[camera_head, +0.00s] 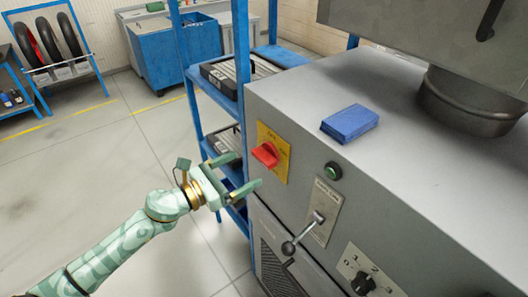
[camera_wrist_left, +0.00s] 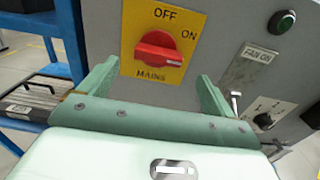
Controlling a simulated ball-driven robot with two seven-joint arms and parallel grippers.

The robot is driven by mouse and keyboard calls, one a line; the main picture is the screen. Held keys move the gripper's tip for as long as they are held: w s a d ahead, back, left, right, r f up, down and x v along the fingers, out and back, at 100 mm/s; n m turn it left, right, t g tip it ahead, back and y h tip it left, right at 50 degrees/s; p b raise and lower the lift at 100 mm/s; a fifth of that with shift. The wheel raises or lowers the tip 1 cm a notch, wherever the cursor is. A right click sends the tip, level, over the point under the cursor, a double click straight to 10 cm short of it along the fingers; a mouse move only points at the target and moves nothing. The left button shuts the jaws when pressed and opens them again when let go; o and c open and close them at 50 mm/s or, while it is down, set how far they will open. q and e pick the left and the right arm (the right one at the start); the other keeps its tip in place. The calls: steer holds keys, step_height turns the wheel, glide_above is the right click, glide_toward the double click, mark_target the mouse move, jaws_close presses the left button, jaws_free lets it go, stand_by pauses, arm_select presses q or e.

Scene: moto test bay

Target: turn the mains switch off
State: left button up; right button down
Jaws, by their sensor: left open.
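The mains switch is a red rotary knob (camera_head: 265,154) on a yellow plate (camera_head: 273,140) at the left of the grey machine's front panel. In the left wrist view the knob (camera_wrist_left: 158,48) shows close up, its grip bar lying roughly level. OFF is printed above it, ON at the upper right and MAINS below. My left gripper (camera_head: 246,171) is open and empty, just in front of the plate and a little below the knob. In the left wrist view its fingertips (camera_wrist_left: 157,75) stand either side of the knob, apart from it. My right gripper is not in view.
To the right of the plate are a green button (camera_head: 333,171), a fan lever (camera_head: 304,232) and a black dial (camera_head: 360,284). A blue block (camera_head: 350,123) lies on the machine top. A blue shelf rack (camera_head: 243,60) stands close behind the gripper. The floor at left is clear.

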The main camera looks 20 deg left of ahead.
mark_target(259, 160)
arm_select(q)
steer(key=p+x, duration=0.1)
steer(key=x, duration=0.6)
steer(key=shift+w+d, duration=0.15)
steer(key=shift+w, duration=0.2)
steer(key=c, duration=1)
